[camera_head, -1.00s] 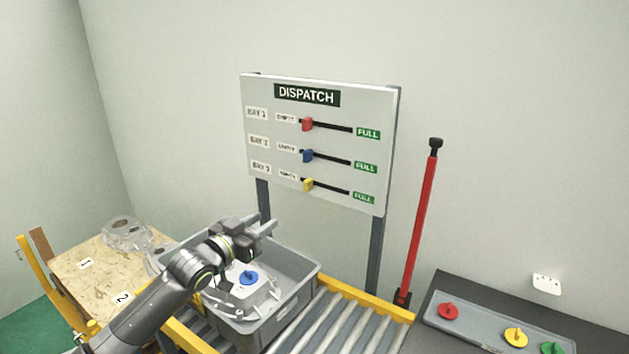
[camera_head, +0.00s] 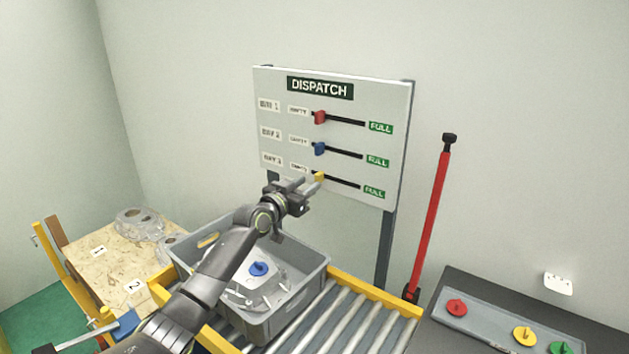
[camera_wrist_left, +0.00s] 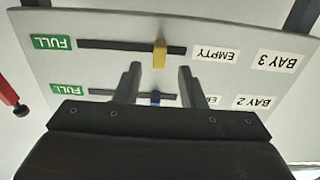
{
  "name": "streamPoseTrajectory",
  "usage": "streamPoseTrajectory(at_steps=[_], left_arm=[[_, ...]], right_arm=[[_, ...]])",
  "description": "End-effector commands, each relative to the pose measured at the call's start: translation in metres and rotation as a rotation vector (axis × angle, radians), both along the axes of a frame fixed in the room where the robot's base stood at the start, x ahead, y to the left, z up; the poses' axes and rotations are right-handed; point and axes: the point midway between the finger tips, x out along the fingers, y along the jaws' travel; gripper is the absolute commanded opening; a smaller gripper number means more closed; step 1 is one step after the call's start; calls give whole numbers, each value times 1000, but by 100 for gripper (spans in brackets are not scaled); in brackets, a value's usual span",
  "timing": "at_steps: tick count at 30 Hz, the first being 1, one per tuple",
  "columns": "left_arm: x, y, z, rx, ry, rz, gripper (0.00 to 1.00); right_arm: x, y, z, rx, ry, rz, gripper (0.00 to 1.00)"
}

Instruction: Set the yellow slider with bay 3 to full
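The yellow slider (camera_head: 319,177) sits at the EMPTY end of the bay 3 slot (camera_head: 343,183) on the DISPATCH board; the green FULL label (camera_head: 374,192) is at the slot's right end. In the left wrist view, which shows the board upside down, the yellow slider (camera_wrist_left: 160,54) lies just beyond the fingertips. My left gripper (camera_head: 305,185) is raised in front of the board, close to the yellow slider. Its two fingers (camera_wrist_left: 160,75) are apart with nothing between them, and I see no contact. My right gripper is not in view.
The red slider (camera_head: 319,117) and blue slider (camera_head: 319,148) sit at EMPTY above. A grey crate (camera_head: 318,270) with a casting and blue knob (camera_head: 258,269) stands on the roller conveyor (camera_head: 345,318) below. A red post (camera_head: 432,210) stands right of the board.

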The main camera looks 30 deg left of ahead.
Motion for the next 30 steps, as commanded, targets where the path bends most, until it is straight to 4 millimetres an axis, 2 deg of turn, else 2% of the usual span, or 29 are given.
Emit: streamPoseTrajectory(at_steps=[3,9,23,30], left_arm=[[17,-4,0,-3,-1,-1,36],[34,-6,0,-3,0,-1,36],[41,-6,0,-1,0,-1,36],[41,-6,0,0,0,-1,5]], right_arm=[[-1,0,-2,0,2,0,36],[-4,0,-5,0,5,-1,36],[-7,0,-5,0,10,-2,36],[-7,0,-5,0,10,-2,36]])
